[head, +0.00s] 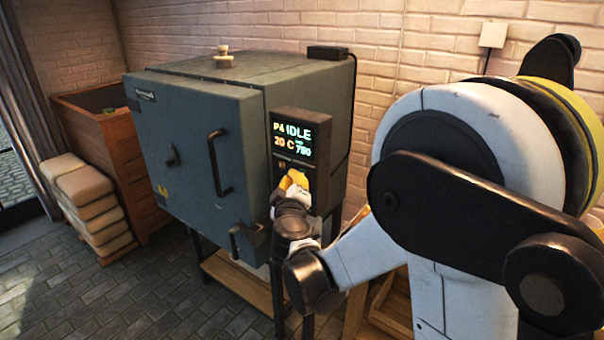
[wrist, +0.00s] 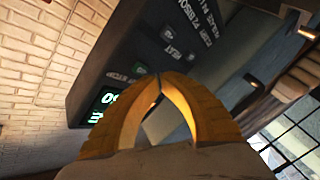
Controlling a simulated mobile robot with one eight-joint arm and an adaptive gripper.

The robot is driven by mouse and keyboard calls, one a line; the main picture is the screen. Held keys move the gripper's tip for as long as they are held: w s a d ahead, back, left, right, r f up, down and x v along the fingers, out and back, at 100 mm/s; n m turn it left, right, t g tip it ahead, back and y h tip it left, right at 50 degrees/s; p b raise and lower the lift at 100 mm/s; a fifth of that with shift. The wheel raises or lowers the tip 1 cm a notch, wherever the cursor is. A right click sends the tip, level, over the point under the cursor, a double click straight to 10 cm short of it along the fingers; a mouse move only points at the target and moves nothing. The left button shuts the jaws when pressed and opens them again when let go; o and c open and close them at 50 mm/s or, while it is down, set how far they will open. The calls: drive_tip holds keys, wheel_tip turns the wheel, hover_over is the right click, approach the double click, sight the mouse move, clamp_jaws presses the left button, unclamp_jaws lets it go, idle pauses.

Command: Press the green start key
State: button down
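The kiln's dark control panel (head: 308,128) is on the kiln's right front side. Its lit display (head: 292,140) reads IDLE with 20 C below. My gripper (head: 294,178) is in front of the panel's lower part and hides it in the head view. In the wrist view the two orange fingers of my gripper (wrist: 157,76) curve together, tips meeting, with nothing held between them.
The grey-blue kiln (head: 190,130) has a closed door with a black handle (head: 219,162). A brick wall (head: 420,50) stands behind. A wooden crate (head: 130,160) and stacked pale blocks (head: 92,205) are at left. The tiled floor (head: 130,290) in front is clear.

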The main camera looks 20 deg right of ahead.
drive_tip(key=shift+d, duration=0.15)
drive_tip(key=shift+w+d, duration=0.25)
drive_tip(key=shift+w+d, duration=0.2)
drive_tip(key=shift+d, duration=0.05)
idle(1.0)
idle(0.3)
drive_tip(key=shift+s+a, duration=0.45)
drive_tip(key=shift+a, duration=0.2)
drive_tip(key=s+a, duration=0.1)
drive_tip(key=a, duration=0.1)
drive_tip(key=s+a, duration=0.2)
drive_tip(key=shift+b, duration=0.35)
idle(0.6)
